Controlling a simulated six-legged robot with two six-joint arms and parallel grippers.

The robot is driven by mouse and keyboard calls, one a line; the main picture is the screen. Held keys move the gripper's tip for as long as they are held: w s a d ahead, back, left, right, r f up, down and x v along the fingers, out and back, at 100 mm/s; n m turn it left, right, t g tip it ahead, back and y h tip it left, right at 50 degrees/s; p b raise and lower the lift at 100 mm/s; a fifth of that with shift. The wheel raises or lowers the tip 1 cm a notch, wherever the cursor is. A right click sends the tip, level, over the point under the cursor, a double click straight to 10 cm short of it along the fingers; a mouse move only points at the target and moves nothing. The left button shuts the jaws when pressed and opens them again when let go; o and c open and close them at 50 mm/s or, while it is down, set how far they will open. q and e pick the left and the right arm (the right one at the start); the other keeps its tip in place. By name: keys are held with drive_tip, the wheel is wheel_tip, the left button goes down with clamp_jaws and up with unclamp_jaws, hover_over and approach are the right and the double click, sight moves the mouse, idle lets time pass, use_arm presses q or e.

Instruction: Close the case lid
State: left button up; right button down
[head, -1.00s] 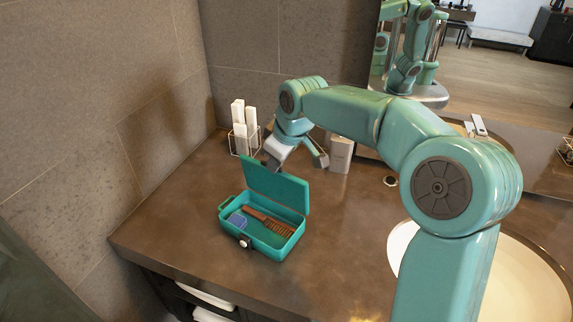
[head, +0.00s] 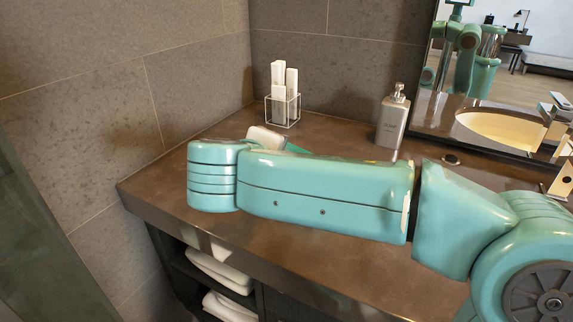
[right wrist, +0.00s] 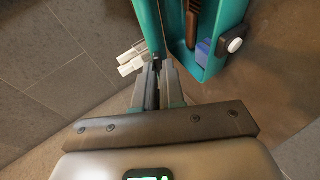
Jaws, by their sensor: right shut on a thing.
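The teal case (right wrist: 219,54) shows in the right wrist view, standing open with a brown comb (right wrist: 193,25) and a blue item (right wrist: 203,49) inside. A round pale latch button (right wrist: 235,46) is on its front. The lid (right wrist: 147,24) stands raised, apart from the case's front rim. My right gripper (right wrist: 158,70) is shut on the lid's edge. In the head view my right arm hides nearly all of the case; only a green sliver (head: 296,148) shows behind it. My left gripper is in neither view.
A grey soap dispenser (head: 393,118) stands near the mirror. The stone wall borders the left side.

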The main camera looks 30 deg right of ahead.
drive_tip(key=f+b, duration=0.1)
drive_tip(key=a+f+h+b, duration=0.1)
drive_tip(key=f+b, duration=0.1)
drive_tip(key=f+t+h+b, duration=0.1)
drive_tip(key=shift+s+a+f+n, duration=0.15)
drive_tip(key=shift+s+a+n, duration=0.15)
drive_tip(key=shift+n, duration=0.1)
use_arm(q)
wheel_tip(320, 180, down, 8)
drive_tip(key=b, duration=0.2)
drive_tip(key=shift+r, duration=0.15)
use_arm(e)
drive_tip(key=shift+a+f, duration=0.2)
drive_tip(key=shift+f, duration=0.5)
drive_tip(key=c, duration=1.2)
unclamp_jaws()
